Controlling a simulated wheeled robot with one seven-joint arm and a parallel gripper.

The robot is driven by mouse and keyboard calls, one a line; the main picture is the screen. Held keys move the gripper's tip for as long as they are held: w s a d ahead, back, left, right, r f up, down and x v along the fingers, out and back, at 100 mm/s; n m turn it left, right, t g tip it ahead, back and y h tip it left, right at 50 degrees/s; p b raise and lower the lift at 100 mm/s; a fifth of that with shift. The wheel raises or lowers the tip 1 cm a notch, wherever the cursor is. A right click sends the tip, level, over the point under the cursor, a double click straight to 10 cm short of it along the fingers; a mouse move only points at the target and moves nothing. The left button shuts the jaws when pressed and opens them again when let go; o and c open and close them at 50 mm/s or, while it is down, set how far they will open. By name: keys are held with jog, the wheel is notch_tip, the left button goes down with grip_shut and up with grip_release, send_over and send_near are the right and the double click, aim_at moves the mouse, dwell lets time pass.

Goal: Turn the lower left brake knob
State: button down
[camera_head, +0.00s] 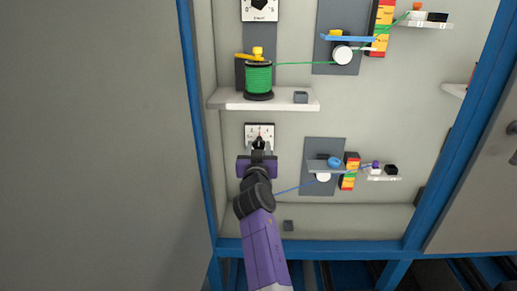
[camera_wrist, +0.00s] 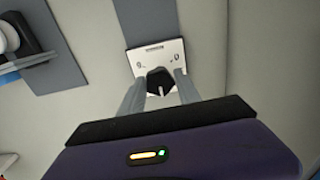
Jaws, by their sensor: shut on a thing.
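The lower left brake knob (camera_wrist: 159,80) is black with a light pointer mark and sits on a white dial plate (camera_wrist: 143,54). In the head view the dial plate (camera_head: 259,130) is on the back wall below the white shelf, and my arm hides most of the knob. My gripper (camera_wrist: 160,88) is at the knob, with one grey finger on each side of it, shut on the knob. In the head view my gripper (camera_head: 258,146) covers the lower part of the plate.
A green cable spool (camera_head: 259,79) stands on the white shelf (camera_head: 230,99) above my gripper. A grey panel (camera_head: 318,147) with a blue cable, a white wheel and a coloured scale (camera_head: 350,171) is to the right. The blue frame post (camera_head: 198,130) is at left.

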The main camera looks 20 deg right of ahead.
jog(key=shift+d+f+n, duration=0.15)
jog(key=shift+d+n, duration=0.05)
jog(key=shift+n, duration=0.1)
jog(key=shift+n+b, duration=0.9)
jog(key=shift+n, duration=2.6)
jog(key=c, duration=0.9)
grip_release()
jog(key=shift+a, duration=0.1)
